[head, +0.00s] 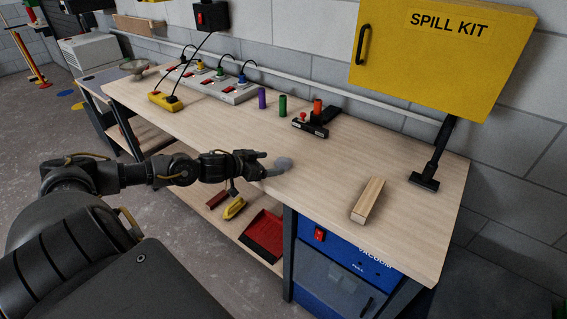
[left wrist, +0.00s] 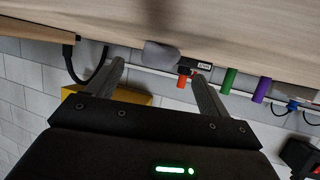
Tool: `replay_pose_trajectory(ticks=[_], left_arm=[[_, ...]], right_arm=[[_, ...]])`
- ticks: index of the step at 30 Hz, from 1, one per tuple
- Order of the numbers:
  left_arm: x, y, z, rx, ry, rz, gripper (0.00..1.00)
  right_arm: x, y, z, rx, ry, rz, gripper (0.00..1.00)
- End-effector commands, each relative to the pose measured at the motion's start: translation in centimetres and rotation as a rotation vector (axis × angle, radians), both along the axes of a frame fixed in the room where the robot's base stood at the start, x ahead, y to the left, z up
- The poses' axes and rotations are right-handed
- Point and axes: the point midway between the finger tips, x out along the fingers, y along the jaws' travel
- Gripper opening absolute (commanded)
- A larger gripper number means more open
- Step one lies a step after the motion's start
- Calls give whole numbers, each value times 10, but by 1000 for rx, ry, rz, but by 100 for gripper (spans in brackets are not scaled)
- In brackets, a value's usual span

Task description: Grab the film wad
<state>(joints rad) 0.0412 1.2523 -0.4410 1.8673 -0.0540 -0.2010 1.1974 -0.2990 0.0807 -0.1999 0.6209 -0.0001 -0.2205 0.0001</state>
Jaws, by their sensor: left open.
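The film wad is a small grey rounded lump (head: 285,163) on the workbench (head: 330,175), near its front edge. In the left wrist view the wad (left wrist: 160,53) shows just beyond the fingertips, about midway between them. My left gripper (head: 269,164) reaches in low from the left, its fingertips close to the wad. In the left wrist view its two fingers (left wrist: 157,66) are spread with nothing held between them. I cannot tell whether a finger touches the wad. My right gripper is out of view.
A wooden batten (head: 368,200) lies to the right. Power strips (head: 225,90) lie behind left. A yellow spill kit cabinet (head: 430,55) hangs above. The bench around the wad is clear.

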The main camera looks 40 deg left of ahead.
Motion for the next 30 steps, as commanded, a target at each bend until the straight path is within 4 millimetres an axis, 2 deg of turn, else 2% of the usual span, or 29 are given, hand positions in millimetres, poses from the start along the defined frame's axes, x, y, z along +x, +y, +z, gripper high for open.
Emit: replay_pose_trajectory(ticks=[6, 17, 26, 30], left_arm=[[5, -1, -2, -1, 0, 0, 80], [43, -10, -20, -2, 0, 1, 80], [46, -11, -23, 0, 1, 0, 80], [46, -11, -23, 0, 1, 0, 62]], right_arm=[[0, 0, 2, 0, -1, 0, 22], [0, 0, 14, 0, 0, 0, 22], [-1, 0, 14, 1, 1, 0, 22], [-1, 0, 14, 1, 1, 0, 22]])
